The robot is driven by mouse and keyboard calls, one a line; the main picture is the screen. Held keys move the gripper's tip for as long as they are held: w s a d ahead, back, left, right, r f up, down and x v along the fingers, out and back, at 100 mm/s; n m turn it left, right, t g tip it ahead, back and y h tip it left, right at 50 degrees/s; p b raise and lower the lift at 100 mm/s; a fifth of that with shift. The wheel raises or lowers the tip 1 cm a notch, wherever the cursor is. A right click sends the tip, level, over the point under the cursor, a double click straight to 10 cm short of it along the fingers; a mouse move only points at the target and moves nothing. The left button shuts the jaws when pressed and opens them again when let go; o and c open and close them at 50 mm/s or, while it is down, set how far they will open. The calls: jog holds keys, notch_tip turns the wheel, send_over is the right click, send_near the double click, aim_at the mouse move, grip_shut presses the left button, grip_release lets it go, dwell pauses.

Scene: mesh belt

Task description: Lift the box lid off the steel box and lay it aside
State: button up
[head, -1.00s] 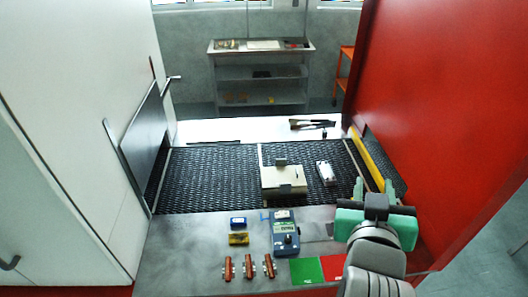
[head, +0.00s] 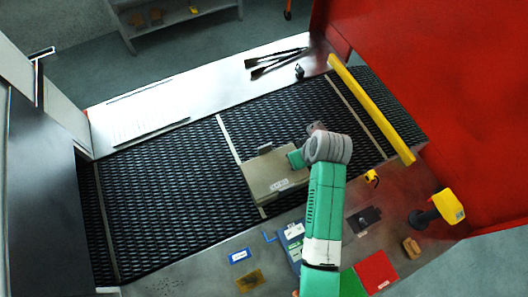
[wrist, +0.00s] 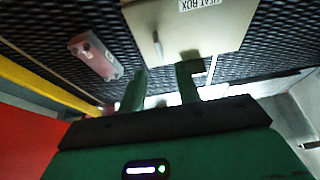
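The steel box (head: 268,176) is beige and sits on the black mesh belt, with its lid seemingly on top. A dark tab (head: 264,148) shows at its back edge. In the wrist view a pale box face (wrist: 215,28) with a label partly reading "EAT BOX" fills the top. I cannot tell there where the lid ends and the box begins. My gripper (head: 296,158) is at the right side of the box in the head view, close to it. In the wrist view its two green fingers (wrist: 160,88) stand apart near the box edge, with nothing clearly held between them.
A small grey-pink device (wrist: 96,56) lies on the belt beside the box. A yellow rail (head: 372,110) runs along the belt's right. The bench in front holds a yellow-and-black tool (head: 445,207), a red mat (head: 376,271) and small parts. The belt left of the box is clear.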

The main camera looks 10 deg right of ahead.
aim_at(275, 169)
jog(key=x, duration=0.7)
jog(key=shift+f, duration=0.3)
jog(key=shift+c, duration=0.4)
grip_shut()
